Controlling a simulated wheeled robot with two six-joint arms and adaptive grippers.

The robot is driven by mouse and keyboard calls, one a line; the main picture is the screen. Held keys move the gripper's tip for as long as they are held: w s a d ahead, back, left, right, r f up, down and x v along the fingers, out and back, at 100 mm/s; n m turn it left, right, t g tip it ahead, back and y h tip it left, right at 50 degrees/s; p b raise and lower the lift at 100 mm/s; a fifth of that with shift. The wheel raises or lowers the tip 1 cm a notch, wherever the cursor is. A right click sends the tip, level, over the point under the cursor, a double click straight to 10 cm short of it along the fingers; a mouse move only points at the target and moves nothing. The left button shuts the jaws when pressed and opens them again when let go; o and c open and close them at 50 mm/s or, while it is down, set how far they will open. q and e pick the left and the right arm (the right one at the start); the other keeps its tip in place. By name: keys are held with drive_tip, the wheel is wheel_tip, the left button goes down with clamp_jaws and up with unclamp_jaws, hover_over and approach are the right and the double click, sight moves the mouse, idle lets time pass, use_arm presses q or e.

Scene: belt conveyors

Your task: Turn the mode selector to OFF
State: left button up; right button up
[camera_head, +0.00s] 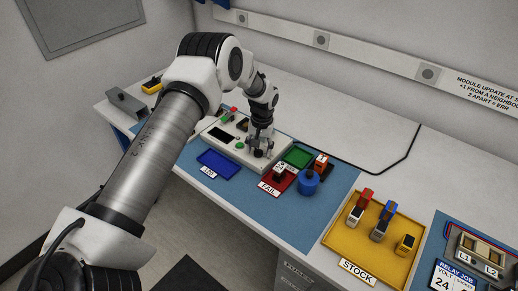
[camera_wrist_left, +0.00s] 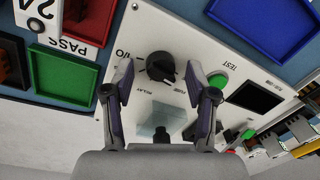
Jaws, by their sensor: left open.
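The mode selector is a black round knob (camera_wrist_left: 160,68) with a pointer mark on a white test panel (camera_wrist_left: 185,32). In the wrist view printed labels surround it, partly hidden and too small to read surely. My left gripper (camera_wrist_left: 161,82) is open, with one finger to each side of the knob. I cannot tell whether either finger touches it. In the head view the gripper (camera_head: 261,138) points down over the white panel (camera_head: 236,158), and the knob is mostly hidden by it. My right gripper is not in view.
A green TEST button (camera_wrist_left: 218,80) and dark display (camera_wrist_left: 257,97) are beside the knob. A blue tray (camera_head: 219,164), green tray (camera_head: 297,156) and red FAIL tray (camera_head: 272,186) surround the panel. A blue cylinder (camera_head: 308,183) and yellow STOCK tray (camera_head: 335,236) lie right.

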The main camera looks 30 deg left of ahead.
use_arm(q)
wheel_tip(320, 180, up, 12)
drive_tip(key=shift+w+d+f, duration=0.15)
drive_tip(key=shift+w+d, duration=0.05)
drive_tip(key=shift+d, duration=0.2)
